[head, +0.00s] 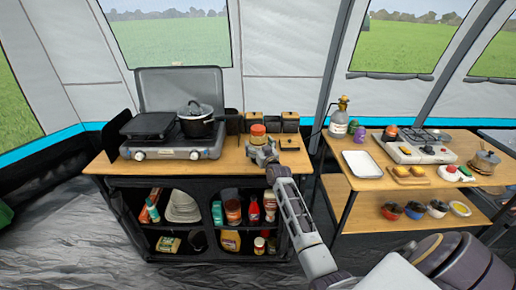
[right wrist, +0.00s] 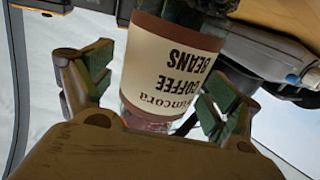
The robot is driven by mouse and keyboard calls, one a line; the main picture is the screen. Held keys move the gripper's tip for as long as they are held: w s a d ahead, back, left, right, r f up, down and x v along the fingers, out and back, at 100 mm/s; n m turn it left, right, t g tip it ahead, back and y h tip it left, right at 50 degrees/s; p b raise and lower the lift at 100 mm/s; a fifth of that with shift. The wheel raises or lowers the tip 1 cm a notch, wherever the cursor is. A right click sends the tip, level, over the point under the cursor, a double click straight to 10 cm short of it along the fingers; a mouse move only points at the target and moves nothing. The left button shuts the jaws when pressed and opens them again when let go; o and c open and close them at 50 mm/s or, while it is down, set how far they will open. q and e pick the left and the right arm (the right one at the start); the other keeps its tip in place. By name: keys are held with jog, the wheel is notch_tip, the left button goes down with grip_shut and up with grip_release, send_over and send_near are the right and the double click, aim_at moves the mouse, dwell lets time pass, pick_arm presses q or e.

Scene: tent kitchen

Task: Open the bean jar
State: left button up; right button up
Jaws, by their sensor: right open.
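The bean jar (head: 258,134) stands on the wooden top of the stove cabinet, near its right end. In the right wrist view the jar (right wrist: 178,55) appears upside down, with a cream label reading "COFFEE BEANS" between brown bands. A reddish end of it shows low in that view. My right gripper (head: 262,150) is at the near side of the jar. In the right wrist view its two green-padded fingers (right wrist: 157,80) are spread, one on each side of the jar, with a gap visible at the left. My left gripper is not in view.
A grey camping stove (head: 176,147) with a dark pot (head: 196,122) stands left of the jar. Several dark wood-topped canisters (head: 289,122) stand just right and behind. A second table (head: 341,187) at right holds a bottle (head: 339,122), a white tray (head: 362,163) and a burner (head: 415,149).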

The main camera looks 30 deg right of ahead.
jog(key=shift+w, duration=0.3)
jog(key=shift+d+r, duration=0.1)
jog(key=c, duration=1.3)
